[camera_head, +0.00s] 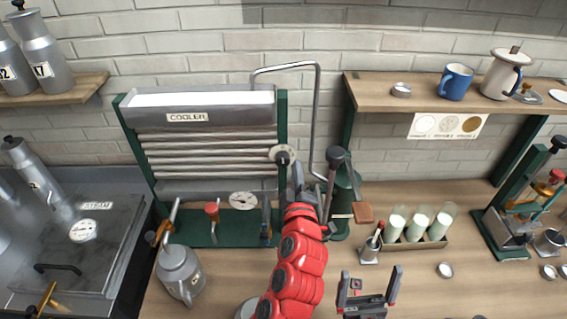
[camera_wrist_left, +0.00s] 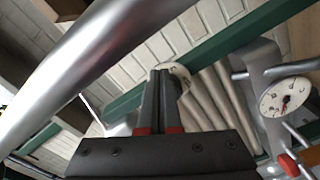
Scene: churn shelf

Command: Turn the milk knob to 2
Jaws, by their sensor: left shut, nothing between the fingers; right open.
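A small pale round dial with a dark knob (camera_head: 283,155) sits at the right side of the cooler (camera_head: 205,98). I take it for the milk knob; its numbers are too small to read. My left gripper (camera_head: 296,170) is shut and empty, just below and in front of this dial in the head view. In the left wrist view the shut fingertips (camera_wrist_left: 160,72) overlap the dial (camera_wrist_left: 180,76) and hide most of it. I cannot tell whether they touch the knob. My right gripper (camera_head: 369,276) is open and empty over the counter at the front.
A bent metal pipe (camera_head: 317,110) rises beside the dial, with a green churn stand (camera_head: 346,200) to its right. A white gauge (camera_head: 242,201) and a red-handled valve (camera_head: 212,209) sit below the cooler. Milk glasses (camera_head: 419,226) stand at right.

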